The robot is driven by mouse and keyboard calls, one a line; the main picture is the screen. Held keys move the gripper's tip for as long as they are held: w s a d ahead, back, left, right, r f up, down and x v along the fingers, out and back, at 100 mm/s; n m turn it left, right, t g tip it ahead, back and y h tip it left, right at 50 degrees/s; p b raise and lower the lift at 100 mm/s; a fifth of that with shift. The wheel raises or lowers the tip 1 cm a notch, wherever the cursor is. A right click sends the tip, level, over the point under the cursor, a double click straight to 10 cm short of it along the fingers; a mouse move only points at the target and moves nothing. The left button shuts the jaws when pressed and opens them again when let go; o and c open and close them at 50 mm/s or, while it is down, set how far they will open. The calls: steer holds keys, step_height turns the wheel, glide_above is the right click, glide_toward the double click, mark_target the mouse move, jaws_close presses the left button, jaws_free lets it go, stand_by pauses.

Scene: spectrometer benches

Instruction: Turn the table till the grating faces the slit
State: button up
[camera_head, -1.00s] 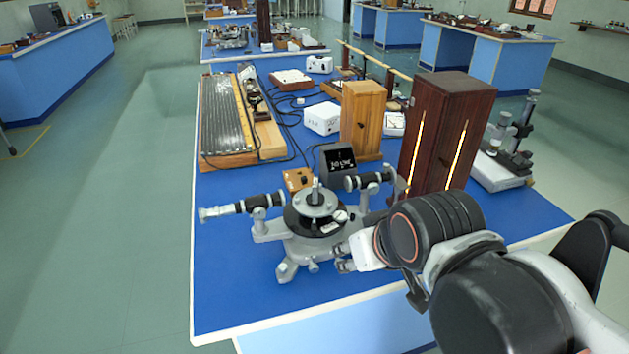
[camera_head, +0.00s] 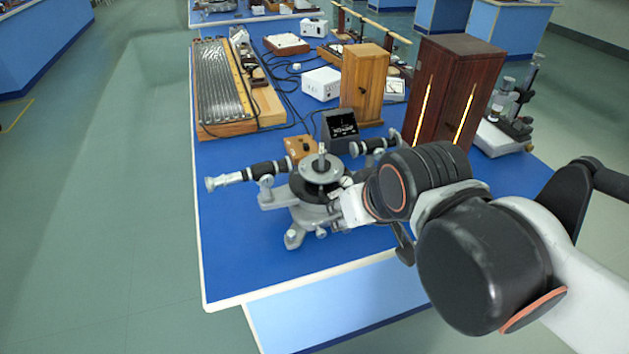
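The spectrometer (camera_head: 297,215) stands on the blue bench top, on splayed grey feet. Its small round table (camera_head: 321,171) sits on top at the centre, with a small upright piece on it, perhaps the grating (camera_head: 322,154). One black-and-silver tube (camera_head: 247,175) points left. The other tube (camera_head: 375,145) points right, toward the tall dark wooden lamp box with bright slits (camera_head: 445,95). My gripper (camera_head: 347,187) reaches in from the right, beside the spectrometer's round body just below the table. My wrist hides much of it, so its fingers and any contact are unclear.
A black display box (camera_head: 340,131) and a small orange-brown box (camera_head: 299,148) stand close behind the spectrometer. A light wooden cabinet (camera_head: 364,82) is farther back. A ribbed board (camera_head: 222,85) lies at the back left. The bench's front left is clear.

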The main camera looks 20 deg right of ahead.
step_height(320, 180, up, 6)
steer(key=m+g+y+p, duration=0.35)
steer(key=g+p, duration=0.25)
steer(key=p, duration=0.9)
glide_above(322, 192)
steer(key=s+d, duration=0.1)
steer(key=d, duration=0.2)
steer(key=shift+h, duration=0.45)
steer(key=b+x, duration=0.2)
steer(key=x, duration=0.4)
steer(key=b+x, duration=0.2)
steer(key=x, duration=0.5)
steer(key=shift+s+d+f+b, duration=0.15)
steer(key=shift+s+f+b, duration=0.05)
steer(key=shift+f+b, duration=0.15)
